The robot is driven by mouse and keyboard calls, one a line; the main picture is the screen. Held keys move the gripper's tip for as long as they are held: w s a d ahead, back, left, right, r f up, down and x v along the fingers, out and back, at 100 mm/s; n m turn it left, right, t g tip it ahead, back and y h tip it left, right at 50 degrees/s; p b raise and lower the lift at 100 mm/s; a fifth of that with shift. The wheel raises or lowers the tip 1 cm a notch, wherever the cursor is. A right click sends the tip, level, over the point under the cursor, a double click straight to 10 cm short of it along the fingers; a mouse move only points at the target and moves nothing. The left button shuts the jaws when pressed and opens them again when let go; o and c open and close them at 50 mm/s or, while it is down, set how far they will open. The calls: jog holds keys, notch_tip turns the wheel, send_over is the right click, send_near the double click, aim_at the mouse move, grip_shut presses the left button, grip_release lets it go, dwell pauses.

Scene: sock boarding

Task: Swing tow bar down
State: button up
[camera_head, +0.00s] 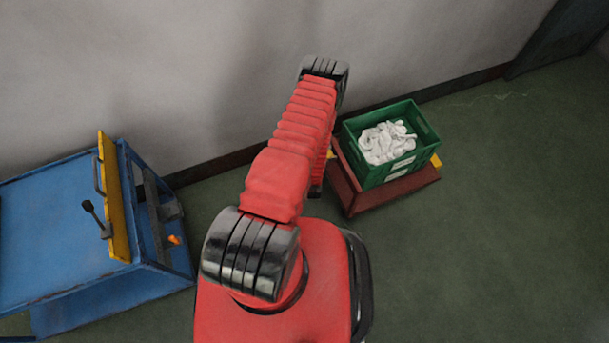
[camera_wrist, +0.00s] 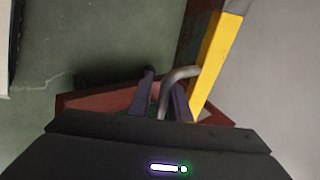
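The tow bar (camera_wrist: 213,55) is a yellow bar in the wrist view. It runs slantwise from the top right toward the dolly and has a grey end at the top. A grey bent handle (camera_wrist: 180,76) curves from beside the bar down between my fingers. My gripper (camera_wrist: 163,82) has its two dark fingers apart, with the handle nearer the right finger. I cannot tell whether they touch. The red dolly (camera_wrist: 85,101) shows below. In the head view, my arm hides the gripper and most of the tow bar, and the dolly (camera_head: 408,190) stands to its right.
A green crate (camera_head: 415,113) holding white socks (camera_head: 386,142) sits on the dolly. The grey wall (camera_head: 180,70) is close behind. A blue cart (camera_head: 50,235) with a yellow panel (camera_head: 113,197) and a lever stands at left. Green floor (camera_head: 500,220) is clear at right.

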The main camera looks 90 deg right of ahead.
jog(key=w+v, duration=0.1)
jog(key=v, duration=1.2)
jog(key=shift+s+a+r, duration=0.2)
jog(key=shift+s+r, duration=0.15)
jog(key=shift+s, duration=0.15)
jog(key=shift+m, duration=0.3)
